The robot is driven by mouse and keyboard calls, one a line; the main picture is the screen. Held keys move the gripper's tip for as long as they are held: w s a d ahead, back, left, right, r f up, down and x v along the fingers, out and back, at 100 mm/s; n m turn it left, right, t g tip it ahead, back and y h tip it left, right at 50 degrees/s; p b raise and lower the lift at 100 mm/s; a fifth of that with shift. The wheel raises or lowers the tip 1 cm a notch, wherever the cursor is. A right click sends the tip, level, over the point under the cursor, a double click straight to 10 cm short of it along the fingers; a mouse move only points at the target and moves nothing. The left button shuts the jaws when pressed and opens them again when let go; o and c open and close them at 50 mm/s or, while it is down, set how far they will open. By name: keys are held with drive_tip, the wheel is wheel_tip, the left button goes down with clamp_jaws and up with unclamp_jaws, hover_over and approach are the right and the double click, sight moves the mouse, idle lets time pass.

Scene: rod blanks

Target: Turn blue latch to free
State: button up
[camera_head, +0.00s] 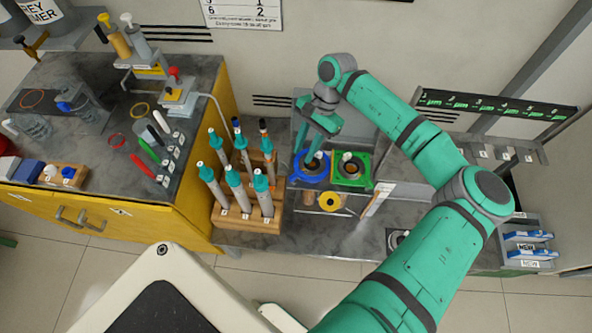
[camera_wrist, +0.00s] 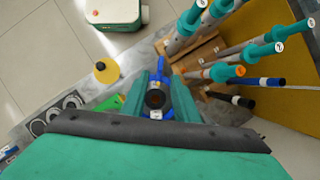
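The blue latch (camera_head: 309,168) is a blue ring-shaped piece around a dark round opening, on the left of two stations on the bench. In the wrist view, the blue latch (camera_wrist: 155,115) shows with blue parts at both ends of the dark opening. My gripper (camera_head: 312,150) points down over it. In the wrist view, the teal fingers of my gripper (camera_wrist: 160,78) stand apart on either side of the opening. I cannot tell whether they touch the latch. A green latch (camera_head: 352,182) sits right beside the blue one.
A wooden rack (camera_head: 245,218) with several teal-capped rods stands close on the left. A yellow disc (camera_head: 328,202) is in front of the stations. The yellow cabinet (camera_head: 120,215) is farther left. A grey bench strip (camera_head: 330,240) in front is mostly clear.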

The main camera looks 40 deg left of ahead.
sight(294, 175)
drive_tip(key=x, duration=0.9)
drive_tip(key=shift+s+a+f, duration=0.1)
drive_tip(key=shift+s+f, duration=0.15)
drive_tip(key=shift+f, duration=0.05)
drive_tip(key=shift+c, duration=0.3)
clamp_jaws()
